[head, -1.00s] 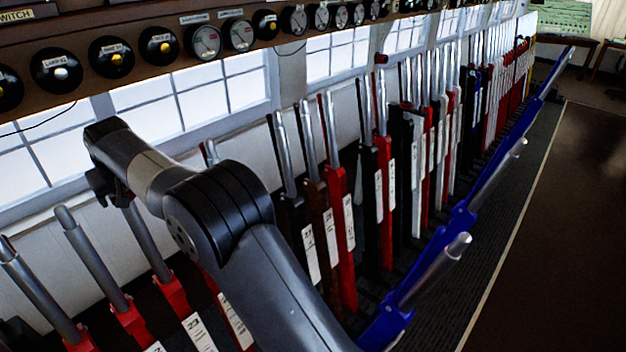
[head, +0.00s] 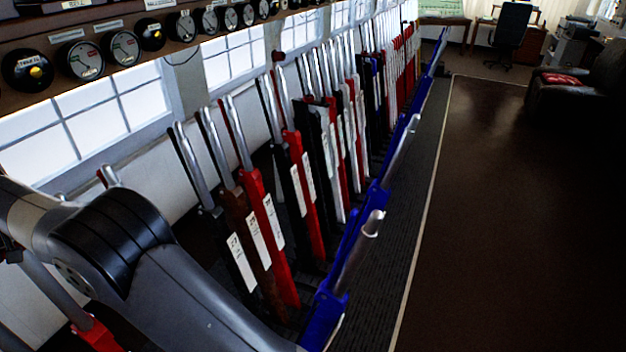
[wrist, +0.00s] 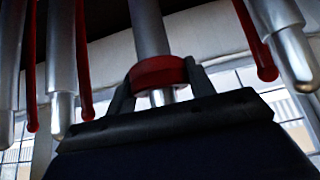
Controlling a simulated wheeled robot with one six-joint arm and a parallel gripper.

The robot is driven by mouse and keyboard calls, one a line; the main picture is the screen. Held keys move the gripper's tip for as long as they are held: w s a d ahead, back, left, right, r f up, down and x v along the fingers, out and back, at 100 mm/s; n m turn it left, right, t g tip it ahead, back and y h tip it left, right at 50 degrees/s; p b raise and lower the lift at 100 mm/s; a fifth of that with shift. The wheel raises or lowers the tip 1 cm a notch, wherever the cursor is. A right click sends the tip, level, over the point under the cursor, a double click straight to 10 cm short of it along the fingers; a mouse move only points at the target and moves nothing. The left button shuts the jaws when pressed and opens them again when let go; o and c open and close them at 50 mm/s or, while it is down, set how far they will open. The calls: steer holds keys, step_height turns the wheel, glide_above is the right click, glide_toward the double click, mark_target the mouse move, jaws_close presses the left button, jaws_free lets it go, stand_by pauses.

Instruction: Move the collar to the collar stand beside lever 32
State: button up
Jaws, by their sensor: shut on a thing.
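The collar (wrist: 158,74) is a red ring in the wrist view. My gripper (wrist: 160,84) is shut on it, with one dark finger at each side. A silver lever handle (wrist: 150,28) shows above the ring and its rounded tip shows below, so the collar appears to be around the handle near its end. In the head view the fingers and the collar are out of sight past the left edge. I cannot make out the collar stand or lever 32; the number plates are too small to read.
A long row of red, black and blue levers (head: 268,235) runs away along the windows. Blue levers (head: 335,290) lean out toward the walkway. A shelf of round instruments (head: 100,55) hangs above. The dark floor (head: 500,220) at right is open, with an armchair (head: 565,95) farther back.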

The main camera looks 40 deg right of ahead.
steer(key=shift+r, duration=0.1)
steer(key=shift+c, duration=0.3)
steer(key=shift+w+a+r, duration=0.1)
steer(key=shift+w+r, duration=0.15)
steer(key=shift+r, duration=1)
steer(key=shift+w+a+r, duration=0.15)
steer(key=shift+w+r, duration=0.1)
steer(key=shift+r, duration=1)
steer(key=shift+w+a+r, duration=0.1)
steer(key=shift+w+r, duration=0.15)
steer(key=shift+r, duration=1.35)
